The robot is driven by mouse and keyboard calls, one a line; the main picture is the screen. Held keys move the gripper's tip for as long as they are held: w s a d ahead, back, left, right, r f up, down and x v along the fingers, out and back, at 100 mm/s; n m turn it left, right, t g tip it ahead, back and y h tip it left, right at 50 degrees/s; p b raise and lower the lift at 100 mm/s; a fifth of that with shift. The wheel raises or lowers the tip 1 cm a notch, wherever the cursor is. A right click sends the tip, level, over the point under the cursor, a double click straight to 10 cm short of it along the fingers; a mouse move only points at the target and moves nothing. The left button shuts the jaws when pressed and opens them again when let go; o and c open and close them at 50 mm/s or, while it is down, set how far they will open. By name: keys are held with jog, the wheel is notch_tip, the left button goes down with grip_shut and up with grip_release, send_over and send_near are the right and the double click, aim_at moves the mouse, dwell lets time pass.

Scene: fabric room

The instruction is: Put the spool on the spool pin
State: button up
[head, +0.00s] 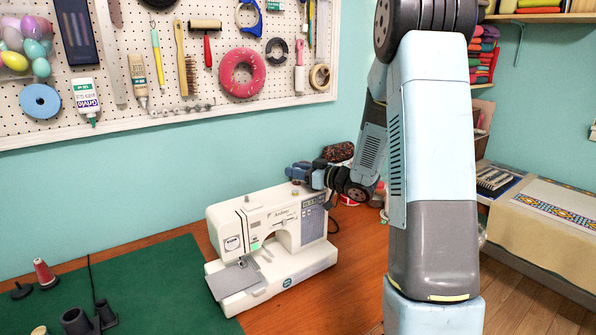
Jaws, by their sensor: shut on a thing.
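The white sewing machine (262,236) stands on the wooden table, with small details on its top too small to make out as a spool pin. My gripper (299,172) is at the upper right of the machine, just above or behind its top; I cannot tell which. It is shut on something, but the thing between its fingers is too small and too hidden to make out. A red cone-shaped spool (44,272) stands at the far left, on the green mat or just behind it. I cannot tell whether the task's spool is the one in my gripper.
A green mat (150,285) covers the table's left part. Dark stands (88,318) are at its front left. A brown roll (338,152) and jars stand behind my wrist. A pegboard with tools (150,60) hangs above. Bare wood (345,285) lies right of the machine.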

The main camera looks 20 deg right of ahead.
jog(key=o, duration=1.1)
jog(key=shift+c, duration=0.2)
jog(key=v, duration=1.3)
jog(key=shift+s+d, duration=0.25)
jog(key=shift+d, duration=0.05)
notch_tip(320, 180, up, 11)
jog(key=s+d+m+h, duration=0.15)
jog(key=m+h, duration=0.35)
jog(key=h, duration=0.8)
jog(key=s+a+m+g, duration=0.1)
jog(key=s+a+g, duration=0.1)
jog(key=s, duration=0.6)
jog(key=s+a+m+g+y, duration=0.1)
jog(key=s+a+g, duration=0.2)
jog(key=s+a, duration=0.2)
jog(key=s+a+m+g, duration=0.1)
jog(key=s+a+g, duration=0.1)
jog(key=s, duration=1)
jog(key=shift+a, duration=0.9)
